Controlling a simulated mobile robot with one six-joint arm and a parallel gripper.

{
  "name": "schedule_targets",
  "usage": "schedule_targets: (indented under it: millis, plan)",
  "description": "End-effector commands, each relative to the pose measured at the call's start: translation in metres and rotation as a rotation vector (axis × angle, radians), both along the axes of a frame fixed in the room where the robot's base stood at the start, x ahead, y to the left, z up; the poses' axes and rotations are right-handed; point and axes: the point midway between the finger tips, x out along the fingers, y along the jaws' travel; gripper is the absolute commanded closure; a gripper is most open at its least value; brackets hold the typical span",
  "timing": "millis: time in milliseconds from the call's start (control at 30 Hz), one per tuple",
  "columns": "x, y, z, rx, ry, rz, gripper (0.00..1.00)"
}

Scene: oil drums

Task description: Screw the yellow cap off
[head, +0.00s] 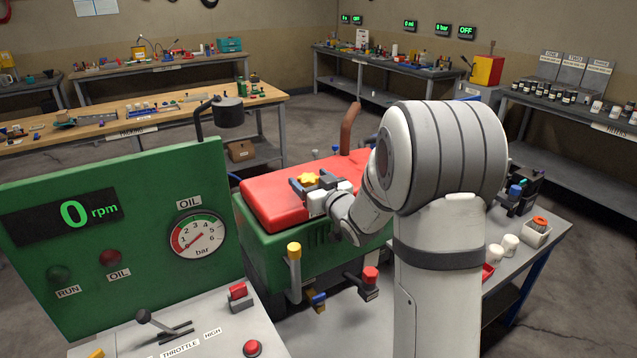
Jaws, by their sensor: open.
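The yellow cap (308,178) is a lobed knob on top of the red engine cover (265,205). My gripper (311,182) is at the cap, with its dark fingers on either side of it. The fingers are open, and I cannot tell whether either one touches the cap. The cap's lower part and its seat on the cover are hidden by the gripper.
A yellow-topped grey tube (294,262) and a red-topped fitting (369,280) stand at the engine's front. The green gauge panel (130,240) is at left, reading 0 rpm. White cups (502,248) stand at right. A brown pipe (348,128) rises behind the cover.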

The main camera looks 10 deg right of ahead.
Motion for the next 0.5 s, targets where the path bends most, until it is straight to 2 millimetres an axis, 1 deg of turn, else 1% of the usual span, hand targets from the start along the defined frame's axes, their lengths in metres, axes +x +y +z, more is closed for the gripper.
schedule_targets:
  millis: [233,267,500]
  plan:
    - [0.0010,-0.0001,0.0000,0.000,0.000,-0.001,0.29]
    - [0.0009,-0.0001,0.0000,0.000,0.000,-0.001,0.31]
    - [0.0008,-0.0005,0.0000,-0.001,0.000,-0.002,0.50]
